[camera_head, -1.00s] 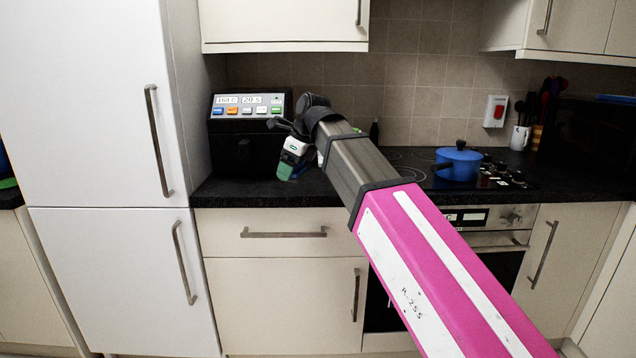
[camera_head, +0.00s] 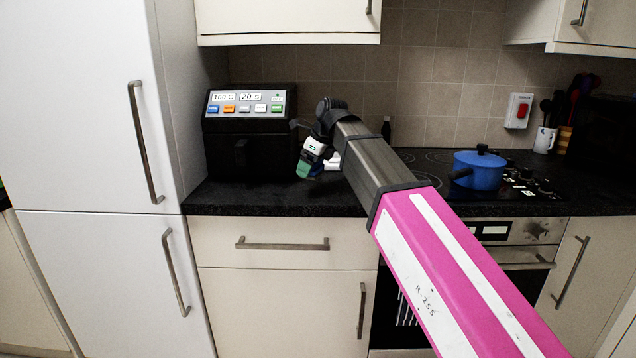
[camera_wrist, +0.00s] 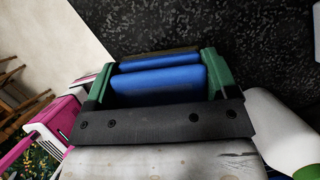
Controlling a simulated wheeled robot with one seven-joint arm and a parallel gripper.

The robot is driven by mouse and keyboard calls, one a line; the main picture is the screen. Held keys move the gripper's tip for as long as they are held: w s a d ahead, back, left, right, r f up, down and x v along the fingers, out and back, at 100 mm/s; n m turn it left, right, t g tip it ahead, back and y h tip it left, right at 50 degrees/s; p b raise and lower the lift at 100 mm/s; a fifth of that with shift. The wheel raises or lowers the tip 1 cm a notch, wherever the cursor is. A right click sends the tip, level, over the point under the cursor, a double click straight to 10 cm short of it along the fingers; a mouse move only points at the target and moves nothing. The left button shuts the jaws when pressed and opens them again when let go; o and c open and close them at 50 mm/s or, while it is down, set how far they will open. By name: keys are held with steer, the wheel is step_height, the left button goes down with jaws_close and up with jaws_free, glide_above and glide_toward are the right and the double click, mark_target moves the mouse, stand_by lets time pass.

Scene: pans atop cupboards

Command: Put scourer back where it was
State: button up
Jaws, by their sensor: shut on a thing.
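My gripper (camera_head: 306,168) has a white body and green fingers. In the head view it hangs over the front part of the black counter (camera_head: 270,200), just right of the black air fryer. In the wrist view my gripper (camera_wrist: 158,68) is shut on a blue block with a dark far edge, which I take to be the scourer (camera_wrist: 155,86). The scourer sits between the green fingers. In the head view only a small blue patch of it (camera_head: 317,170) shows. I cannot tell whether it touches the counter.
The black air fryer (camera_head: 245,150) stands left of my gripper. A white object (camera_head: 333,163) is close to its right, and a white and green one (camera_wrist: 290,135) shows in the wrist view. A blue pot (camera_head: 480,170) stands on the hob. A tall white fridge (camera_head: 80,110) is at left.

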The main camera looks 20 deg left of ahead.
mark_target(314, 189)
steer(key=w+f, duration=0.1)
steer(key=w+d+f, duration=0.1)
steer(key=w, duration=0.1)
steer(key=shift+w+d+f, duration=0.1)
steer(key=shift+w, duration=0.15)
steer(key=shift+f, duration=2)
steer(key=shift+f, duration=0.1)
steer(key=o, duration=0.9)
steer(key=v, duration=1.2)
